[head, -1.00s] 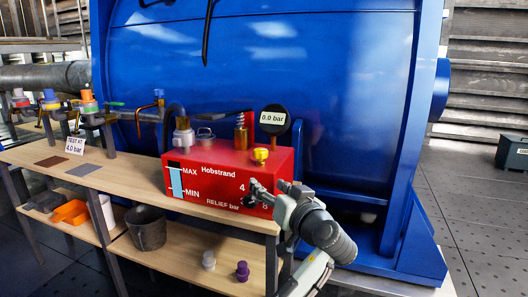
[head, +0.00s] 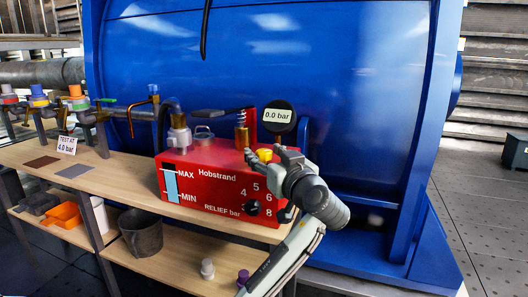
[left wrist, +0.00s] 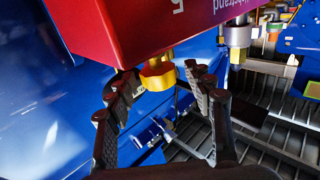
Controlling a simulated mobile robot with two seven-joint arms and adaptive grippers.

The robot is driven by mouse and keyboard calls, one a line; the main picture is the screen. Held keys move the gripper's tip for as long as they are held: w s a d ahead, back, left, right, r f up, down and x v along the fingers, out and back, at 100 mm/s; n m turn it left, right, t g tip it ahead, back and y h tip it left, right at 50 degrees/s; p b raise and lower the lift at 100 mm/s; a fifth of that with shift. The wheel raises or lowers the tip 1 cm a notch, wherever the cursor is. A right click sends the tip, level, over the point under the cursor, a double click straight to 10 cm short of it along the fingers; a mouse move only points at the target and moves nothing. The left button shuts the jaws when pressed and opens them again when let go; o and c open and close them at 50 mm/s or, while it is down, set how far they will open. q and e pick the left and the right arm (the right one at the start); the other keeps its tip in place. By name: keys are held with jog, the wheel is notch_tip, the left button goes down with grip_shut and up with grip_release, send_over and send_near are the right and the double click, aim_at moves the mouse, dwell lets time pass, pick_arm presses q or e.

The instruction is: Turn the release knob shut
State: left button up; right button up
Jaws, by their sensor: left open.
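The yellow release knob (head: 265,154) sits on top of the red Hobstrand pump box (head: 205,190), at its right end. My left gripper (head: 266,161) is open at the knob, with its wrist to the right of the box. In the left wrist view, the yellow knob (left wrist: 157,75) lies between the tips of the two spread fingers (left wrist: 160,85), a little beyond them. I see no clear contact with it. The round gauge (head: 278,116) behind the knob reads 0.0 bar. My right gripper is not in view.
A black relief dial (head: 252,208) is on the box front. A large blue tank (head: 330,70) stands close behind. The wooden bench (head: 112,167) is mostly clear left of the box.

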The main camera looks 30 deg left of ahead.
pick_arm(q)
jog(key=shift+w+a, duration=0.3)
jog(key=shift+a, duration=0.15)
jog(key=shift+c, duration=0.3)
jog(key=c, duration=1.1)
jog(key=shift+c, duration=0.2)
